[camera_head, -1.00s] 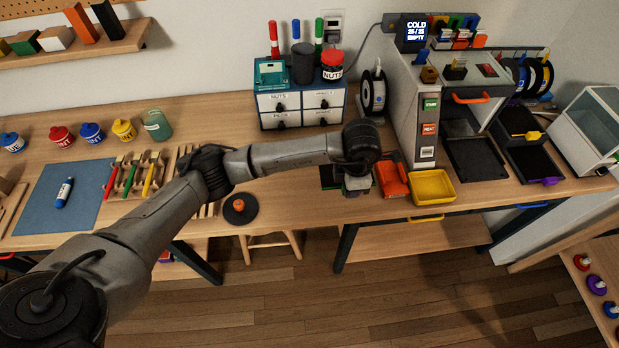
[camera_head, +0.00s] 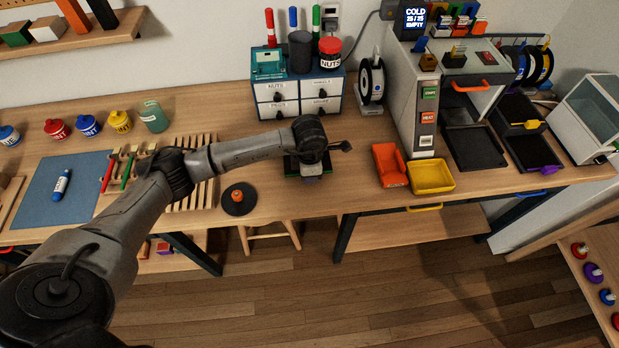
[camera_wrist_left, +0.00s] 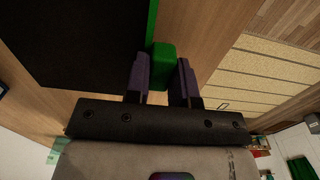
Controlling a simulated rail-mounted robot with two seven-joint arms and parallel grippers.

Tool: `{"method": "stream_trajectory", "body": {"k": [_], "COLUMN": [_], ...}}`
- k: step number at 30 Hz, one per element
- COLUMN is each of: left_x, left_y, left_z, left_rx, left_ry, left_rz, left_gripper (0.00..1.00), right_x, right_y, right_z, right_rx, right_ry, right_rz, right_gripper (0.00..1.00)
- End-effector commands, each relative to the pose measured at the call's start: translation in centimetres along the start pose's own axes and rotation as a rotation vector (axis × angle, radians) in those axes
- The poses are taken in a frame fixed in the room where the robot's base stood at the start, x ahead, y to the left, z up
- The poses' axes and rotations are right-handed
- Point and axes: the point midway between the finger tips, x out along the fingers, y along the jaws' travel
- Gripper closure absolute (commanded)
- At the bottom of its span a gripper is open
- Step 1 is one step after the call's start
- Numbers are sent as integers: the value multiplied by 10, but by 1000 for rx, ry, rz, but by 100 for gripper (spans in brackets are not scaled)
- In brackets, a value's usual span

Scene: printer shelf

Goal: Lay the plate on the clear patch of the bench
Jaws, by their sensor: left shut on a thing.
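The plate is a flat black sheet with a green edge and a green tab, seen partly in the head view (camera_head: 291,167) under my left wrist. It fills the upper left of the left wrist view (camera_wrist_left: 90,40). My left gripper (camera_wrist_left: 164,78) is shut on the green tab, with a purple finger on each side. In the head view my left gripper (camera_head: 311,174) is over the bench (camera_head: 345,200), near its front edge. I cannot tell whether the plate touches the bench. The right gripper is not in view.
A black disc with an orange knob (camera_head: 239,198) lies left of the plate. An orange holder (camera_head: 390,165) and a yellow bin (camera_head: 431,177) stand to the right, by the printer (camera_head: 415,110). A drawer cabinet (camera_head: 297,96) stands behind. Bare bench lies around the plate.

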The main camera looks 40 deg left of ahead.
Motion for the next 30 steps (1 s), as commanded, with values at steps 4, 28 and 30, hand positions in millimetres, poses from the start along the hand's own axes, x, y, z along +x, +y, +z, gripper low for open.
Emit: {"method": "stream_trajectory", "body": {"k": [4,28,30], "left_x": [21,32,32], "left_y": [-1,-1,-1], "left_z": [0,0,0], "left_rx": [-2,0,0], "left_ry": [1,1,1], "left_rz": [-2,0,0], "left_gripper": [100,52,52], "right_x": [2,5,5], "right_y": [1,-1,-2], "right_z": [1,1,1], "right_rx": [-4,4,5], "right_ry": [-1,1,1], "right_rz": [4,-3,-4], "right_gripper": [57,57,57]}}
